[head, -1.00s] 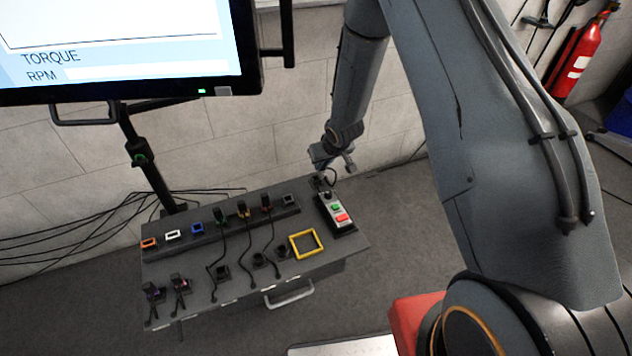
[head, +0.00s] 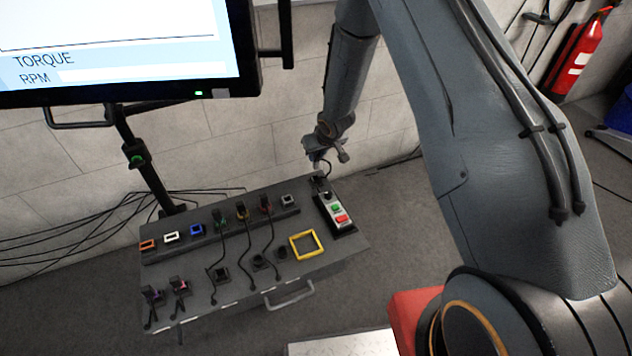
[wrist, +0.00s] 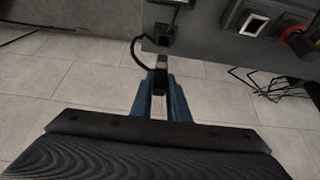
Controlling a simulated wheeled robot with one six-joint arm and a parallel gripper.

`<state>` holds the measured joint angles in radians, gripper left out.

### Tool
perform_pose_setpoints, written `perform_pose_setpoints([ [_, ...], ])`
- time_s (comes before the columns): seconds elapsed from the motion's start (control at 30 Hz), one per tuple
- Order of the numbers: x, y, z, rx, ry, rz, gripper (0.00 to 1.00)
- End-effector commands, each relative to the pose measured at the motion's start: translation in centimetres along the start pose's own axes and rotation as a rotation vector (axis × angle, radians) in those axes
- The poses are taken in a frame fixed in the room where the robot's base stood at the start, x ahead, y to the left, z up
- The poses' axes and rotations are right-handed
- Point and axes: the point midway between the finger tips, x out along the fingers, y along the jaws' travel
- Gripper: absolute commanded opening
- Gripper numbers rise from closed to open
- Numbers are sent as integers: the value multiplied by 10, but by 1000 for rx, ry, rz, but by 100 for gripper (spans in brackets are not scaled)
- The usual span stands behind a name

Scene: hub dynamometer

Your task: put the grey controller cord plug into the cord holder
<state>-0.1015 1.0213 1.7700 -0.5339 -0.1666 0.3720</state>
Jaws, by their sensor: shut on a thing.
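My gripper (wrist: 160,104) is shut on the dark grey plug (wrist: 161,79), which sits between its blue fingertips. In the head view my gripper (head: 318,163) is just beyond the table's back right corner. A black cord (wrist: 134,52) bends from the plug to the table edge. A small black block (wrist: 160,37), which looks like the cord holder, is on that edge; it also shows in the head view (head: 320,184). The plug is apart from this block. The controller (head: 337,212), with green and red buttons, lies beside it. The plug's tip is hard to make out.
The dark table (head: 215,283) carries a row of coloured sockets, including a grey one (head: 289,200), with several black-corded plugs. A yellow square frame (head: 306,244) lies near the front right. A monitor (head: 130,50) stands at the left. Open floor is right of the table.

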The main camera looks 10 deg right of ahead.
Motion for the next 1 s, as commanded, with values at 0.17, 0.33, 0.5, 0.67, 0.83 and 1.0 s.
perform_pose_setpoints([
  [0.17,0,-1,0,-1,0,-1,0],
  [0.33,3,-1,2,-1,-1,-1,0],
  [0.5,11,0,6,2,-1,0,0],
  [0.67,18,0,11,1,-2,0,0],
  [0.83,26,0,15,1,-1,0,0],
  [1.0,33,0,19,1,-1,0,0],
])
